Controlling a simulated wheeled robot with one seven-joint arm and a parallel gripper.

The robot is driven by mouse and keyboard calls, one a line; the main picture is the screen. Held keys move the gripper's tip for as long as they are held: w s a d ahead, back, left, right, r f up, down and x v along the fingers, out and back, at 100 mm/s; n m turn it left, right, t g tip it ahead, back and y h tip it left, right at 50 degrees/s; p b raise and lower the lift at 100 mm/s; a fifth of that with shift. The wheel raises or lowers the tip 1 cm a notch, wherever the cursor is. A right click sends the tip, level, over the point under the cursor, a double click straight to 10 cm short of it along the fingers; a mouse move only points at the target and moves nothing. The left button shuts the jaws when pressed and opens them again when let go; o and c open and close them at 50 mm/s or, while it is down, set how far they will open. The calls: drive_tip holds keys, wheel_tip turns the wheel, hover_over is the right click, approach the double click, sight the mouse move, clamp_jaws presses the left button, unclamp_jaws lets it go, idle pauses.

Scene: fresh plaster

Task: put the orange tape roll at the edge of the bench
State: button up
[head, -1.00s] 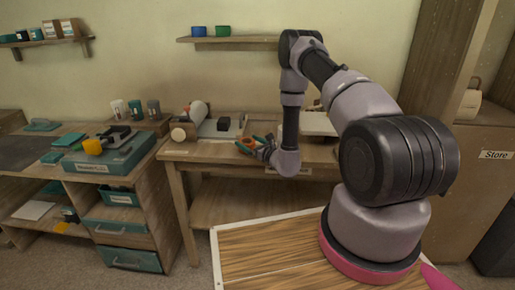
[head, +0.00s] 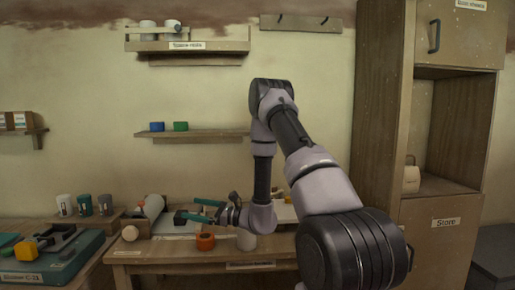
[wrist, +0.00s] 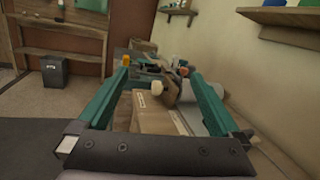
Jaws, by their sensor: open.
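The orange tape roll (head: 205,242) lies on the wooden bench (head: 170,256), close to its front edge. My gripper (head: 192,209), with teal fingers, is open and held level above the bench, its fingers pointing left. It is above the roll in the head view and apart from it. In the wrist view my gripper (wrist: 155,68) has its two fingers spread wide with nothing held between them. I cannot make out the roll for certain in the wrist view.
A pale cylinder (head: 246,240) stands right of the roll. A tilted white roll (head: 153,206) and a round wooden knob (head: 130,233) are at the bench's left end. A teal case (head: 50,262) is farther left. A wall shelf (head: 195,135) hangs above.

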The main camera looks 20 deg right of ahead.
drive_tip(key=s+a+r+n+g+h, duration=0.35)
drive_tip(key=s+r+n+g, duration=0.85)
drive_tip(key=s+r, duration=0.55)
drive_tip(key=s+d+r+n+t+h, duration=0.3)
drive_tip(key=s+d+r+t+h, duration=0.1)
drive_tip(key=d, duration=0.3)
drive_tip(key=s+d+r+n+t+h, duration=0.3)
drive_tip(key=s+d+r+t+h, duration=0.1)
drive_tip(key=s+d+h, duration=0.2)
drive_tip(key=shift+s+d+r+n+t, duration=0.35)
drive_tip(key=shift+s+d, duration=0.1)
drive_tip(key=shift+d, duration=0.4)
